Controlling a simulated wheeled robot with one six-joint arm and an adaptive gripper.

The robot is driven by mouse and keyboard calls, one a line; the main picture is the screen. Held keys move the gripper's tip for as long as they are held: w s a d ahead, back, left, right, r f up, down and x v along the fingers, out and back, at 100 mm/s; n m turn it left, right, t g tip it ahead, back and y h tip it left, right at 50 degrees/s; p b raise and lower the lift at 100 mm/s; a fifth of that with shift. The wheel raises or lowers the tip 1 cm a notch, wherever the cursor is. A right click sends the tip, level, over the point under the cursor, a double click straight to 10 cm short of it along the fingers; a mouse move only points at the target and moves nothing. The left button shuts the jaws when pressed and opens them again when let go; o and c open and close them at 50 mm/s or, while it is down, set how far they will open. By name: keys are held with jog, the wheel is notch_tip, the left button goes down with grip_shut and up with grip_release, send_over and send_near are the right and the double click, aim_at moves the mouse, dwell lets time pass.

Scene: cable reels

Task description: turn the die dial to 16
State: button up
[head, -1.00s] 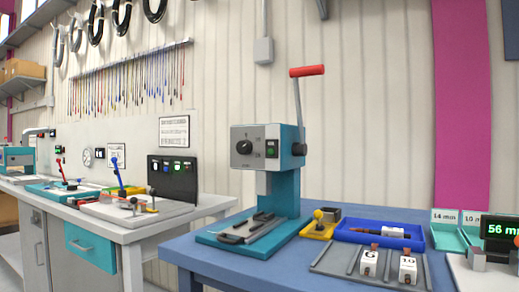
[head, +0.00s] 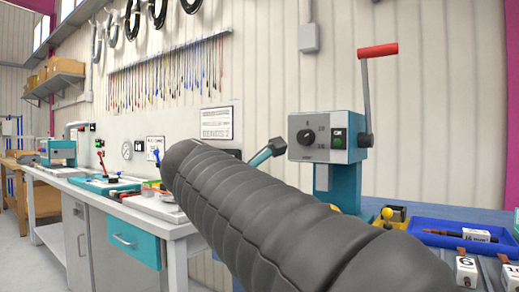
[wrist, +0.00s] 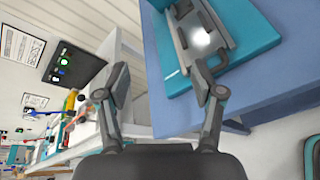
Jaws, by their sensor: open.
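The crimping press (head: 345,185) stands on the blue bench, with a grey front panel and a red-tipped lever. Its black round die dial (head: 306,135) is on the panel's left part, with small numbers around it. I cannot read which one it points to. My gripper (wrist: 160,94) is open and empty in the wrist view, its two fingers wide apart. The press's teal base (wrist: 262,35) lies ahead of the right finger. In the head view a small teal and dark piece (head: 266,151), seemingly part of my gripper, shows just left of the panel.
The blue tray (head: 465,238) and white numbered blocks (head: 467,272) are to the right of the press. The white bench (head: 165,224) with its tools stands to the left. My dark sleeved arm crosses the lower head view and hides the press's base.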

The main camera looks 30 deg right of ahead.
aim_at(302, 138)
notch_tip(302, 138, up, 11)
jog(key=w+d+n+h, duration=0.2)
jog(key=h, duration=0.2)
jog(key=shift+n+g, duration=0.3)
jog(key=p+x, duration=0.1)
jog(key=x, duration=1.2)
jog(key=shift+s+d+f, duration=0.1)
jog(key=shift+s+d, duration=0.05)
jog(key=c, duration=1.1)
